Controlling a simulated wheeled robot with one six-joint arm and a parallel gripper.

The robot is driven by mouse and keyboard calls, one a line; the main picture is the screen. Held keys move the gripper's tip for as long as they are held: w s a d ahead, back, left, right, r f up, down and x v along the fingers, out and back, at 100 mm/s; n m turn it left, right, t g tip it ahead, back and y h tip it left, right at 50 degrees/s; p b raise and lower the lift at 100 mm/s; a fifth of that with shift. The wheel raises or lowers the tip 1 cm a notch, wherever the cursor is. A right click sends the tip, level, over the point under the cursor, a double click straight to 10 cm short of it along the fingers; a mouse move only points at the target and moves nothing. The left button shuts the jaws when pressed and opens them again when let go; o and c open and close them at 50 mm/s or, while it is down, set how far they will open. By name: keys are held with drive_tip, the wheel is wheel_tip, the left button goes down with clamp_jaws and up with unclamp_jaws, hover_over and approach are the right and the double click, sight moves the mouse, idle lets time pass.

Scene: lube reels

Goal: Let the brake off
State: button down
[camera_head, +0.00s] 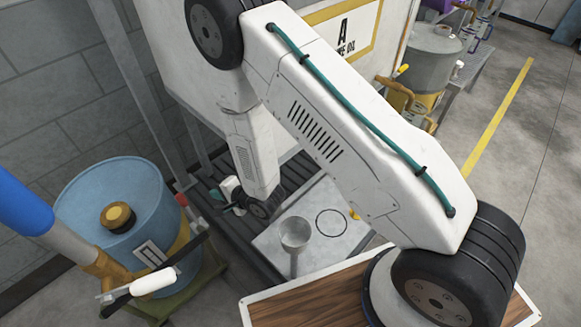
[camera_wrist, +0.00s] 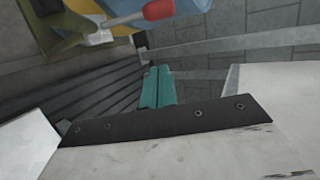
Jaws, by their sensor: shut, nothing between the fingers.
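My gripper (camera_wrist: 157,88) shows in the wrist view as two teal fingers side by side, shut and empty. In the head view my gripper (camera_head: 229,207) is low over the dark slatted grating, to the right of the blue drum (camera_head: 112,190). A lever with a red grip (camera_wrist: 158,10) shows at the top of the wrist view, beyond the fingertips and apart from them. A small red end (camera_head: 181,199) shows at the drum's right side in the head view. I cannot tell for certain which part is the brake.
The drum stands on a green wheeled base (camera_head: 190,290), with a white-gripped handle (camera_head: 153,281) in front. A metal funnel (camera_head: 295,234) stands on a pale plate right of my gripper. A large white tank (camera_head: 290,30) is behind my arm. A grey drum (camera_head: 432,55) stands farther back.

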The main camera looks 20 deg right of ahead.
drive_tip(key=s+d+f+n+g+h, duration=0.3)
drive_tip(key=s+d+n+g+h, duration=0.1)
drive_tip(key=s+d+n, duration=0.15)
drive_tip(key=s+d+r+n+g+h, duration=0.2)
drive_tip(key=s+d+r, duration=0.1)
drive_tip(key=d+r, duration=0.4)
drive_tip(key=s+d+r+n+g+h, duration=0.2)
drive_tip(key=d+r, duration=0.5)
drive_tip(key=r, duration=0.6)
drive_tip(key=shift+s+r+n+g+h, duration=0.3)
drive_tip(key=shift+s+n+g+h, duration=0.1)
drive_tip(key=shift+s+n+g, duration=0.4)
drive_tip(key=shift+w, duration=0.1)
